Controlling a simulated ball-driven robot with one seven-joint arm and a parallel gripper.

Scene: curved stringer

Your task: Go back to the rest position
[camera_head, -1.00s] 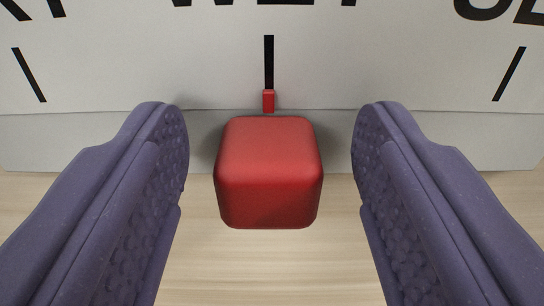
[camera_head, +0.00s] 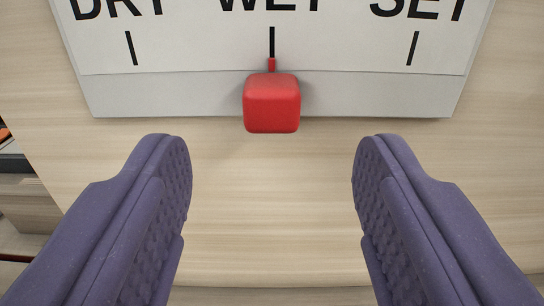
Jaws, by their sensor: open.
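My gripper (camera_head: 272,185) is open and empty, its two purple padded fingers wide apart in the lower half of the view. A red rounded block (camera_head: 271,103) shows ahead of the fingertips, near the top middle, apart from both fingers. The block has a small red pointer that lines up with the middle black mark, under the word WET, on a white panel (camera_head: 190,95). The panel also carries the words DRY at left and SET at right, each with its own mark.
A pale wooden surface (camera_head: 270,230) lies around and below the panel, clear between the fingers. Its front edge runs along the bottom of the view. At the far left, partly cut off, brown and dark items (camera_head: 28,205) show beyond the wood.

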